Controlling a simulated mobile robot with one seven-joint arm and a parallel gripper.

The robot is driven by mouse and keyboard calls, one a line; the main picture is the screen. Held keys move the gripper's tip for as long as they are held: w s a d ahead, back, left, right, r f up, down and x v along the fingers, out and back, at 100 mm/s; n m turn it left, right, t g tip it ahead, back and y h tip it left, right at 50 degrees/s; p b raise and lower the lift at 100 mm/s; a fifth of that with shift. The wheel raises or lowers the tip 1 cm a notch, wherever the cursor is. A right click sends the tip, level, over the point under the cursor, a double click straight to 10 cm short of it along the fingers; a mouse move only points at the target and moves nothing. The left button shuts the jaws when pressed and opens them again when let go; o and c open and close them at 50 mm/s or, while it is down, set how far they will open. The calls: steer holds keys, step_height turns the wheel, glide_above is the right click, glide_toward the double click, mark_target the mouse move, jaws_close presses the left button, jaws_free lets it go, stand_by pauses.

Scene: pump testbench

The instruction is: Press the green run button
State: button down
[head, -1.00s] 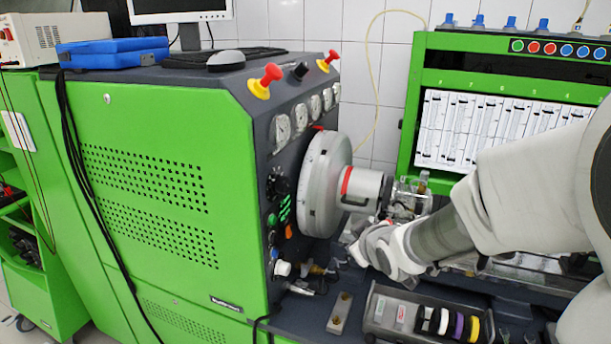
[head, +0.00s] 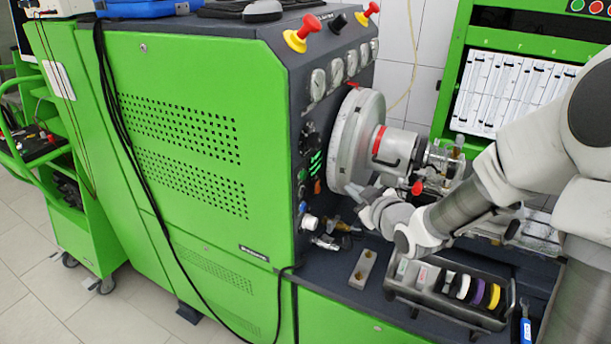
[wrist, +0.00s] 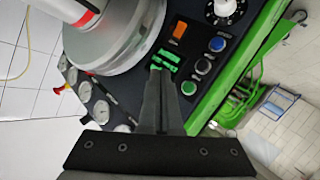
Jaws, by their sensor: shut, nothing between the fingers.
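The green run button (wrist: 189,88) is a round green button on the dark control panel, seen in the wrist view. It lies to the right of my fingertips and a little lower in the picture. My gripper (wrist: 161,70) is shut and empty. Its dark fingertips appear in front of the lower edge of the lit green display (wrist: 168,58); I cannot tell whether they touch the panel. In the head view my arm reaches past the chuck, and the fingertips cannot be made out there.
A blue button (wrist: 203,66), a dark button (wrist: 217,44), an orange switch (wrist: 180,30) and a knob (wrist: 222,10) share the panel. The large round chuck (head: 357,140) stands close to my arm. A tray of coloured rings (head: 440,310) sits on the bench.

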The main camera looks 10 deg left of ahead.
mark_target(303, 175)
steer(key=w+a+b, duration=0.2)
steer(key=w+a, duration=0.1)
steer(key=a, duration=0.5)
steer(key=shift+a, duration=0.1)
steer(key=shift+a+f+b, duration=0.1)
steer(key=shift+a+b, duration=0.05)
steer(key=shift+b, duration=0.35)
stand_by(1.6)
steer(key=shift+w+a+b, duration=0.15)
steer(key=shift+a+b, duration=0.1)
steer(key=shift+b, duration=0.1)
